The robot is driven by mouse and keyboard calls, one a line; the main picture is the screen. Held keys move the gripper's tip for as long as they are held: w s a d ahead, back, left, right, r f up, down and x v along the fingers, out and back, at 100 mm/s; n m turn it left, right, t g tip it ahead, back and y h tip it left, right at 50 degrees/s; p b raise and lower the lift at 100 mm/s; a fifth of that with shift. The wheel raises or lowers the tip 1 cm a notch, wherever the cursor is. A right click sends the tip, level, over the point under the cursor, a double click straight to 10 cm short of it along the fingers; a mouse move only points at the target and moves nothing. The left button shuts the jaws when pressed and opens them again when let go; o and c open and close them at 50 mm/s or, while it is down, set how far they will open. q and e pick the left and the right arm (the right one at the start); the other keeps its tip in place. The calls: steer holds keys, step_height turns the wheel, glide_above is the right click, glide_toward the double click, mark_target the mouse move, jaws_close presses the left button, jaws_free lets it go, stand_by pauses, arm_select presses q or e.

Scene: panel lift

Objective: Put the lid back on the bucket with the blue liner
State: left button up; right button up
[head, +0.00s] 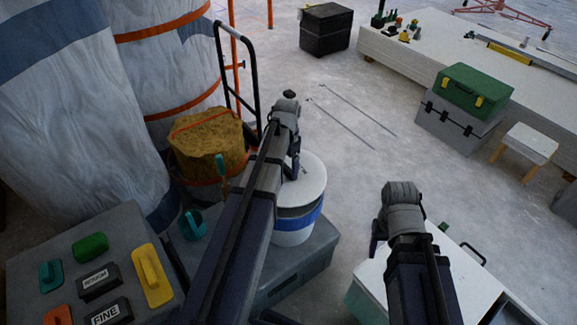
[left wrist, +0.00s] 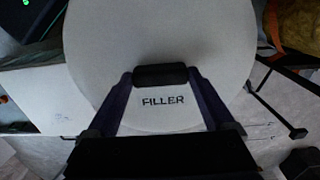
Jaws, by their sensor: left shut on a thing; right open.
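The bucket (head: 295,230) is white with a blue band and stands on a grey case. A round white lid (head: 312,178) covers its top; the lid also fills much of the left wrist view (left wrist: 160,35), marked "FILLER". My left gripper (head: 293,172) is shut on the lid's black handle (left wrist: 160,75), between its two fingers (left wrist: 160,88). The lid looks level with the bucket's rim, but I cannot tell whether it is fully seated. The bucket's inside and any liner are hidden. My right gripper (head: 376,240) is open and empty, right of the bucket.
The grey case (head: 310,262) bears the bucket. A tan-filled container (head: 208,145) and a black-railed cart (head: 240,75) stand behind it. Sanding blocks lie on a grey box (head: 55,240) at left. A white-topped box (head: 365,290) is below my right gripper.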

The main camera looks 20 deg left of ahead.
mark_target(287, 178)
arm_select(q)
steer(key=shift+f+b, duration=2.9)
steer(key=shift+f, duration=0.1)
steer(key=shift+f, duration=0.15)
steer(key=o, duration=1.2)
steer(key=shift+r+p, duration=3.45)
steer(key=shift+r, duration=0.1)
